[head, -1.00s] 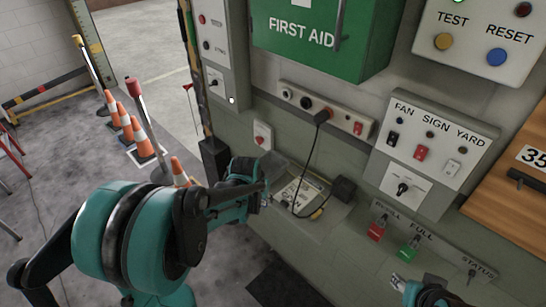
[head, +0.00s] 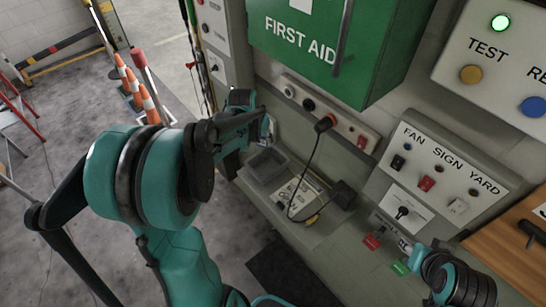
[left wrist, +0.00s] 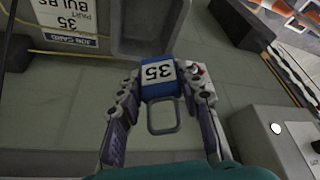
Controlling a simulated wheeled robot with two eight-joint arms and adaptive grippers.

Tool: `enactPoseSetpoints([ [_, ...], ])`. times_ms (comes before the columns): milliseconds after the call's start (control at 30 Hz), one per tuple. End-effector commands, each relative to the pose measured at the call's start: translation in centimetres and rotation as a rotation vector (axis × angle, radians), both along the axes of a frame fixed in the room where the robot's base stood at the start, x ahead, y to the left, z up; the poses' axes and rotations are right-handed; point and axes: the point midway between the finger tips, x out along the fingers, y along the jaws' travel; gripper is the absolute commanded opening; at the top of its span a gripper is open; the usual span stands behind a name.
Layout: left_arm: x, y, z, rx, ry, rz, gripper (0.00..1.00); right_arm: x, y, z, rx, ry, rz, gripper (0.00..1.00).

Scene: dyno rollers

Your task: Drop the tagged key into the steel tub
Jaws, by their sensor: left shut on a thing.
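My left gripper (head: 266,130) is shut on the tagged key, whose blue tag has a white label reading 35. The tag (left wrist: 158,76) sits between the fingertips (left wrist: 163,84) in the left wrist view, with a grey loop below it. The grey steel tub (head: 266,168) stands on the ledge; its wall (left wrist: 155,48) shows beyond the tag in the left wrist view. The gripper is raised near the tub, with the key apparently outside its rim. The key is hard to make out in the head view. My right gripper (head: 407,247) is at lower right, its jaws unclear.
A job card (head: 298,194) and a black plug block with a cable (head: 342,195) lie right of the tub. The green first aid cabinet (head: 310,50) juts out above.

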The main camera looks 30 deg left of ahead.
Motion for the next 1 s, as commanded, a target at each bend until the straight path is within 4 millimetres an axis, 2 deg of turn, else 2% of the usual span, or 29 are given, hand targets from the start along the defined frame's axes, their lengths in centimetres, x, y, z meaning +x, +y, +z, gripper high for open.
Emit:
enactPoseSetpoints([
  [500, 0.0, 0.0, -5.4, 0.0, 0.0, 0.0, 0.07, 0.0, 0.0, -4.1, 0.0, 0.0, 0.0, 0.4],
  [867, 0.0, 0.0, -5.9, 0.0, 0.0, 0.0, 0.07, 0.0, 0.0, -4.3, 0.0, 0.0, 0.0, 0.4],
  [900, 0.0, 0.0, -5.9, 0.0, 0.0, 0.0, 0.43, 0.0, 0.0, -4.3, 0.0, 0.0, 0.0, 0.4],
  [967, 0.0, 0.0, -5.9, 0.0, 0.0, 0.0, 0.59, 0.0, 0.0, -4.3, 0.0, 0.0, 0.0, 0.4],
  [1000, 0.0, 0.0, -5.9, 0.0, 0.0, 0.0, 0.59, 0.0, 0.0, -4.3, 0.0, 0.0, 0.0, 0.4],
])
